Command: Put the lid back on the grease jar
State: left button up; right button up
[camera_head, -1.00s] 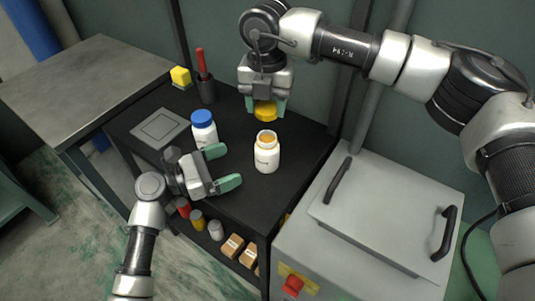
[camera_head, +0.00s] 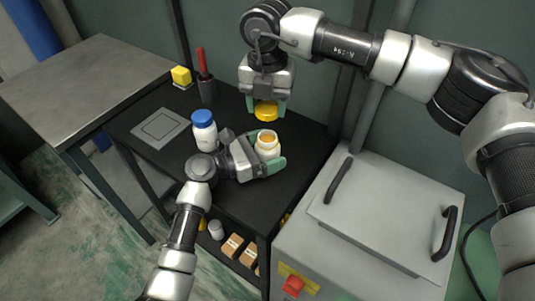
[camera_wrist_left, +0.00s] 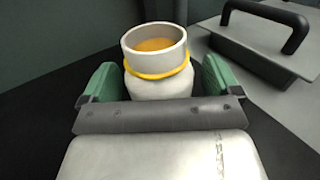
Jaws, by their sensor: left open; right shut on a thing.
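The open white grease jar (camera_head: 267,150) stands upright on the black table, with yellow-orange grease inside. It also shows in the left wrist view (camera_wrist_left: 157,60), with a yellow ring around its neck. My left gripper (camera_head: 268,152) is open, its green fingers on either side of the jar; in the wrist view, gaps show between fingers and jar. My right gripper (camera_head: 266,104) is shut on the yellow lid (camera_head: 266,111), holding it above the table just behind the jar.
A white jar with a blue lid (camera_head: 204,130) stands close to my left gripper. A grey square plate (camera_head: 160,128), a dark cup with a red-handled tool (camera_head: 205,86) and a yellow block (camera_head: 181,76) are further left and back. A grey cabinet with handles (camera_head: 375,210) stands at right.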

pick_arm(q)
jog(key=c, duration=1.3)
pick_arm(e)
send_over(268, 140)
jog(key=shift+f, duration=2.5)
jog(key=shift+f, duration=0.15)
jog(key=shift+f, duration=0.75)
jog(key=shift+f, duration=0.6)
